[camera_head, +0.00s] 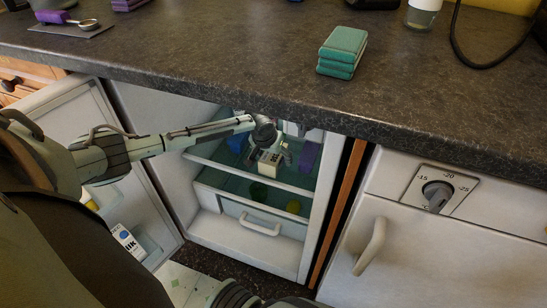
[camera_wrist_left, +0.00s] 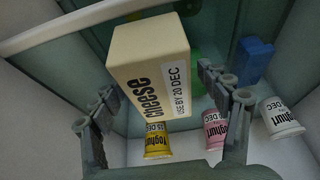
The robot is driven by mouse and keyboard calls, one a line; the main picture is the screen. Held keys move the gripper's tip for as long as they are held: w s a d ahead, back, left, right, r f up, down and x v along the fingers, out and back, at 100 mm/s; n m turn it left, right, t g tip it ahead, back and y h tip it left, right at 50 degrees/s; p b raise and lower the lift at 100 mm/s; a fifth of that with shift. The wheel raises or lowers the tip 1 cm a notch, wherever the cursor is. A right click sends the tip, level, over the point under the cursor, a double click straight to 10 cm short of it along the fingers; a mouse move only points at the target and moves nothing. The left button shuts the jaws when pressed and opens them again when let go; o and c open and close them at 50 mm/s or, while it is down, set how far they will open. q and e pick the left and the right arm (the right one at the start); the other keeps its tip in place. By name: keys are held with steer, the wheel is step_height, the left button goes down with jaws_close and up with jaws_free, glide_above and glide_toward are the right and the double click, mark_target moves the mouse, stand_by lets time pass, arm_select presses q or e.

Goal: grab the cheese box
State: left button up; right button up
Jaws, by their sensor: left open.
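The cheese box (camera_wrist_left: 150,75) is a cream block lettered "cheese", with a white use-by label on its side. In the left wrist view it stands out large in the upper middle, tilted in the picture. My left gripper (camera_wrist_left: 165,115) is open, with one finger on the left of the box and the other on its right. No clear contact shows between the fingers and the box. In the head view my left gripper (camera_head: 270,168) is inside the open fridge, at the upper shelf. I cannot clearly tell the box from the gripper there. My right gripper is not in view.
Yellow (camera_wrist_left: 157,143), pink (camera_wrist_left: 215,130) and white (camera_wrist_left: 280,118) yoghurt cups and a blue block (camera_wrist_left: 255,60) are near the box. The fridge door (camera_head: 75,118) stands open at left, holding a milk carton (camera_head: 128,242). The worktop (camera_head: 235,60) overhangs the fridge.

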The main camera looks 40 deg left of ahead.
arm_select(q)
steer(key=c, duration=1.5)
steer(key=shift+o, duration=0.2)
